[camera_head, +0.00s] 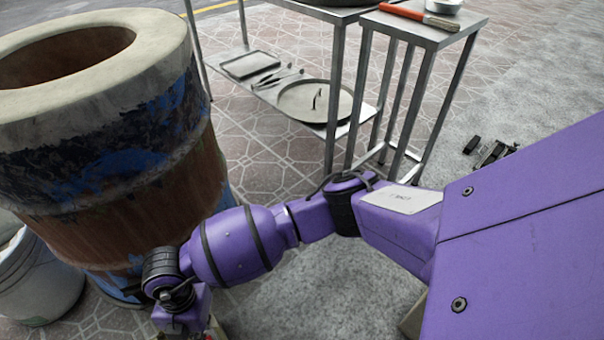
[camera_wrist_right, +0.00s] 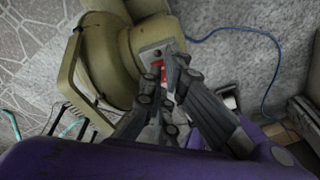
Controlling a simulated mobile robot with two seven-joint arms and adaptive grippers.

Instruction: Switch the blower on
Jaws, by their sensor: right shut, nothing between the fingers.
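The blower (camera_wrist_right: 105,58) is an olive-yellow, rounded housing with a curved handle, standing on the paving in the right wrist view. A light switch plate (camera_wrist_right: 148,54) on its side carries a red switch (camera_wrist_right: 163,71), partly covered by my fingers. My right gripper (camera_wrist_right: 167,75) is shut and empty, its fingertips right in front of the switch plate. I cannot tell whether the fingertips touch the switch. In the head view my right arm reaches down to the lower left, and its gripper is below the picture. My left gripper is in neither view.
A large barrel oven (camera_head: 120,150) stands at the left, with a white bucket (camera_head: 40,275) beside it. A metal table (camera_head: 420,25) bears a red-handled brush (camera_head: 405,12); a lower shelf holds a round lid (camera_head: 305,103). A blue cable (camera_wrist_right: 245,30) lies near the blower.

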